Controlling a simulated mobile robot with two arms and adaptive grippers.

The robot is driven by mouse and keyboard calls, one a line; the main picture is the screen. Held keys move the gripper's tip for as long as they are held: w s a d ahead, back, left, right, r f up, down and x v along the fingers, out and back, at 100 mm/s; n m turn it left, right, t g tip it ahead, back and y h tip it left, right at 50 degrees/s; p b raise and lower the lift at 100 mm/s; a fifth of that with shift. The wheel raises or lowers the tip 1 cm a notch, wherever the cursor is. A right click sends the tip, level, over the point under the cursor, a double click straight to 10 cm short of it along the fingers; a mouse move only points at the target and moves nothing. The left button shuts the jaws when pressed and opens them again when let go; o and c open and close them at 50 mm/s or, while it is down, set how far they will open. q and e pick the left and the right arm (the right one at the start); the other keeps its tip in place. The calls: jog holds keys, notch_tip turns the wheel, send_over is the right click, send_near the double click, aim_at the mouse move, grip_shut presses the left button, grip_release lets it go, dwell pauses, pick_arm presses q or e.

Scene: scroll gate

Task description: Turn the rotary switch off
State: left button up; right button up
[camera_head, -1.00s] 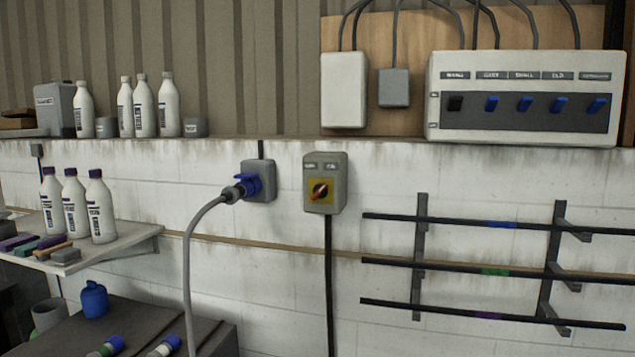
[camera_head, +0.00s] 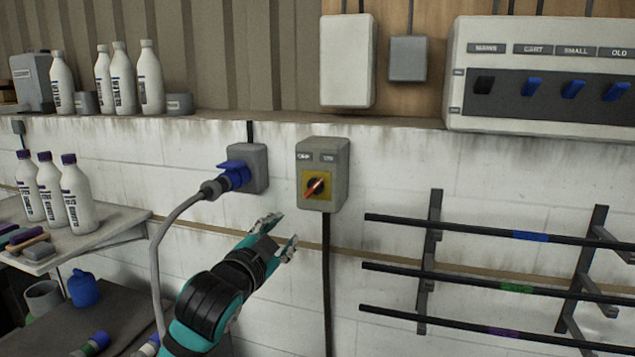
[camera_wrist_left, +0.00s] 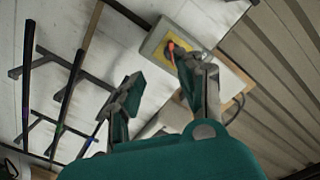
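My left gripper (camera_head: 281,234) is in front of the wall, below and left of the switch in the head view. Its fingers are spread and empty. In the left wrist view the switch box (camera_wrist_left: 166,36) and its knob (camera_wrist_left: 172,50) show beyond the fingers. One fingertip overlaps the box's lower edge there; I cannot tell whether it touches. My right gripper is out of view.
A blue plug with a grey cable sits in a wall socket (camera_head: 256,167) left of the switch. A breaker panel (camera_head: 545,120) hangs upper right. A rack with dark bars (camera_head: 455,273) stands out at lower right. Bottles (camera_head: 76,193) stand on the left shelf.

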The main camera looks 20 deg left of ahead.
pick_arm(q)
notch_tip(320, 180, up, 2)
jog(key=p, duration=0.3)
send_near(311, 192)
jog(key=shift+t, duration=0.3)
jog(key=w+p, duration=0.3)
jog(key=w, duration=0.5)
jog(key=shift+d, duration=0.1)
jog(key=shift+w+f+p, duration=0.15)
jog(key=shift+w+p, duration=0.25)
jog(key=shift+w, duration=0.2)
grip_shut()
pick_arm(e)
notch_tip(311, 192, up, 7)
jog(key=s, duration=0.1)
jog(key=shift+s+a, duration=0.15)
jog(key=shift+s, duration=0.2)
